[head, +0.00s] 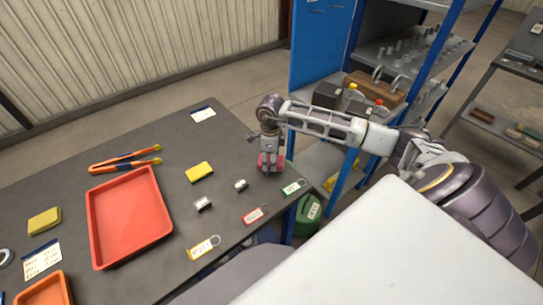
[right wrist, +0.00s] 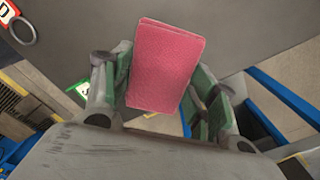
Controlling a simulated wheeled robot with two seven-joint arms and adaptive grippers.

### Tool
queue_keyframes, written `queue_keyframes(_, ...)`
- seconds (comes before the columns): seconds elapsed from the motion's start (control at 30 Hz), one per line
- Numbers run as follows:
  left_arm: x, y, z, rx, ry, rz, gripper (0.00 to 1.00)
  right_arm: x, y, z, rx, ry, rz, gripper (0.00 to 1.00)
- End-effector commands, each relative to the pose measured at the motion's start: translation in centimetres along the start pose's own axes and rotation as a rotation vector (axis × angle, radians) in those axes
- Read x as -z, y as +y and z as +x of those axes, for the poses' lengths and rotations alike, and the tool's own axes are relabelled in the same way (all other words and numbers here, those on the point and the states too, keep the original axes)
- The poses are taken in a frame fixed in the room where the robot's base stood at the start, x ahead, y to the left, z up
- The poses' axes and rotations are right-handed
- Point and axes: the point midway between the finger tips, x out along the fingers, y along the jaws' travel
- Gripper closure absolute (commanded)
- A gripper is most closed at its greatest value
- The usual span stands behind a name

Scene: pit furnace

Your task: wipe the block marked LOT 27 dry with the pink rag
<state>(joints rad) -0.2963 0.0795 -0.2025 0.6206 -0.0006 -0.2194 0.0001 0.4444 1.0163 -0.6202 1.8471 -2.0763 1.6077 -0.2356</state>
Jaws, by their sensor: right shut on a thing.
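My right gripper (head: 270,154) is shut on the pink rag (head: 262,161), at the table's right end. In the right wrist view the folded rag (right wrist: 166,62) sits between the green-padded fingers of the gripper (right wrist: 163,80). Two small metallic blocks lie on the dark table: one block (head: 203,204) near the middle and another block (head: 240,185) nearer the gripper. Both are apart from the rag, to its left and nearer me. Their markings are too small to read, so I cannot tell which is LOT 27. My left gripper is not in view.
Key tags, red (head: 254,214), green (head: 293,188) and yellow (head: 203,247), lie near the blocks. A yellow sponge-like piece (head: 199,172), a red tray (head: 128,215) and orange-handled tongs (head: 124,160) are to the left. A blue shelf rack (head: 340,195) stands beyond the table's right edge.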

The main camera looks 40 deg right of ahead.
Motion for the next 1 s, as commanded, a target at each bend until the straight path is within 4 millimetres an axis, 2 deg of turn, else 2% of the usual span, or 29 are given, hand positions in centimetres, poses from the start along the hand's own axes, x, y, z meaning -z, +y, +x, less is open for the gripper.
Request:
queue_keyframes(0.13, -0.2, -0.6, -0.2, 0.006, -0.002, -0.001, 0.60, -0.1, 0.3, 0.0, -0.001, 0.001, -0.002, 0.64)
queue_keyframes(0.5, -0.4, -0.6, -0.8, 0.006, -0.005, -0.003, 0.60, -0.8, 1.4, 0.1, -0.002, 0.001, -0.006, 0.64)
queue_keyframes(1.0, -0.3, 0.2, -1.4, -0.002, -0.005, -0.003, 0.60, -1.5, 2.8, 0.0, -0.001, 0.000, -0.013, 0.64)
